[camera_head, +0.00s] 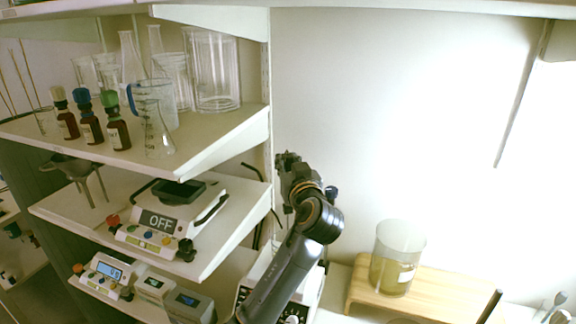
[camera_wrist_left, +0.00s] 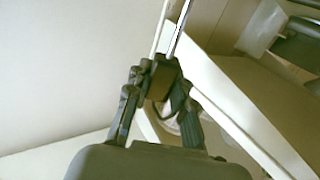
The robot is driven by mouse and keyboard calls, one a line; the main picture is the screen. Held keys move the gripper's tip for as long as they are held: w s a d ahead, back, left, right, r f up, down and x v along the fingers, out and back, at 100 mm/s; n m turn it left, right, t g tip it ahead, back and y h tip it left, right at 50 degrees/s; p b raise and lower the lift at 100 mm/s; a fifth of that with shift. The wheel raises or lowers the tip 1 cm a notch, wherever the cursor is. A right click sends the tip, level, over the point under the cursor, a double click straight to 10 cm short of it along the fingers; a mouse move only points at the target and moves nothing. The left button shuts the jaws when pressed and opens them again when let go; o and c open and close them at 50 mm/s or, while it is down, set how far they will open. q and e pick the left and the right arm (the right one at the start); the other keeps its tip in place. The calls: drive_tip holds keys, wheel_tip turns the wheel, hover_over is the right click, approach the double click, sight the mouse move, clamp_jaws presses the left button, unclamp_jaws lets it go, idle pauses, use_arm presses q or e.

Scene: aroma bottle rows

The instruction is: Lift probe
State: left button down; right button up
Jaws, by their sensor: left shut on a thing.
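My left gripper (camera_head: 292,172) is raised in front of the wall, just right of the shelf unit. In the left wrist view its fingers (camera_wrist_left: 155,80) are shut on the probe (camera_wrist_left: 162,78), a dark block-like handle with a thin bright metal rod (camera_wrist_left: 180,28) running up out of the picture. A dark loop, perhaps its cable, hangs beside the fingers. In the head view the probe cannot be clearly told apart from the dark gripper. My right gripper is not in view.
Shelves at the left hold glassware (camera_head: 213,75), brown dropper bottles (camera_head: 117,130) and a device reading OFF (camera_head: 165,220). A beaker (camera_head: 397,260) of yellowish liquid stands on a wooden stand (camera_head: 440,293) at the lower right. The wall space right of the gripper is free.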

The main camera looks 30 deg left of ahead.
use_arm(q)
drive_tip(key=shift+r, duration=0.35)
drive_tip(key=c, duration=1.3)
unclamp_jaws()
drive_tip(key=shift+o, duration=0.9)
drive_tip(key=shift+f, duration=0.15)
drive_tip(key=v, duration=1.2)
